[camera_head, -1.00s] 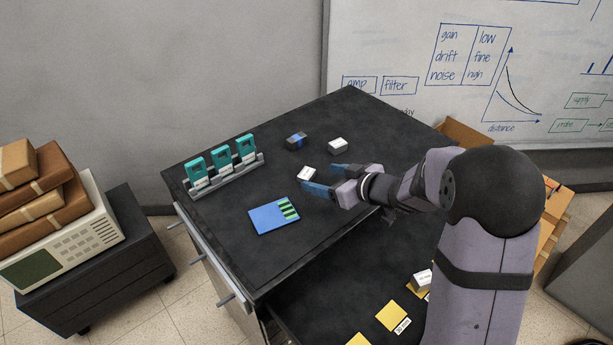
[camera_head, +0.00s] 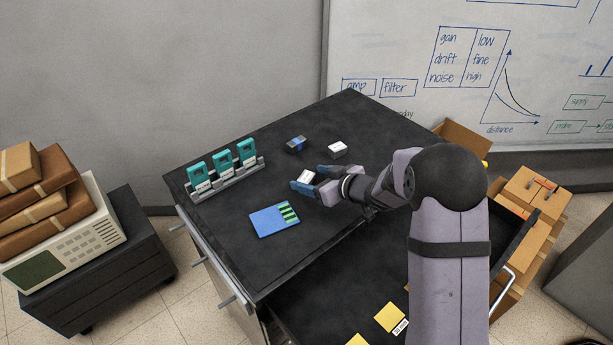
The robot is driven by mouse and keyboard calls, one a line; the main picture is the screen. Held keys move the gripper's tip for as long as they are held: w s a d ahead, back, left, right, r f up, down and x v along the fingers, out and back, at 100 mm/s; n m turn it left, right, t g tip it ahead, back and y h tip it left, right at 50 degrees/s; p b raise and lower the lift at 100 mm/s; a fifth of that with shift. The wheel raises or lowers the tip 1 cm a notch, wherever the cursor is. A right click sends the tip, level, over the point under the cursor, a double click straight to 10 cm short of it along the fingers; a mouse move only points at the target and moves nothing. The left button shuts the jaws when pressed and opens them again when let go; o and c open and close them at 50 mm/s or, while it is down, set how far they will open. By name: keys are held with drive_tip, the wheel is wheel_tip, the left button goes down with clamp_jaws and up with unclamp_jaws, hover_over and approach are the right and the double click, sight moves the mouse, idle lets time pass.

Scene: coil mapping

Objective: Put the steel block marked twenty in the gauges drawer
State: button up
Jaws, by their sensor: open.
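A small white-topped block (camera_head: 306,176) sits on the black cabinet top, between or just at the fingertips of my gripper (camera_head: 312,179). The blue-tipped fingers are apart, one on the near side and one on the far side of it. I cannot tell whether they touch it. A second white-topped block (camera_head: 337,149) stands farther back, and a dark block with a blue band (camera_head: 296,145) is left of that one. The marks on the blocks are too small to read. An open drawer (camera_head: 320,300) shows below on the right, partly hidden by my arm; its label cannot be read.
A blue card with green stripes (camera_head: 274,219) lies on the cabinet top. A grey rack with teal holders (camera_head: 226,172) stands at the left. Yellow squares (camera_head: 390,317) lie in the drawer. Cardboard boxes (camera_head: 535,195) stand at the right.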

sight(310, 180)
drive_tip(key=shift+w+a+f, duration=0.3)
drive_tip(key=shift+c, duration=0.5)
drive_tip(key=c, duration=1.1)
drive_tip(key=shift+r, duration=0.15)
drive_tip(key=shift+c, duration=0.2)
wheel_tip(310, 180, up, 10)
drive_tip(key=shift+f, duration=0.1)
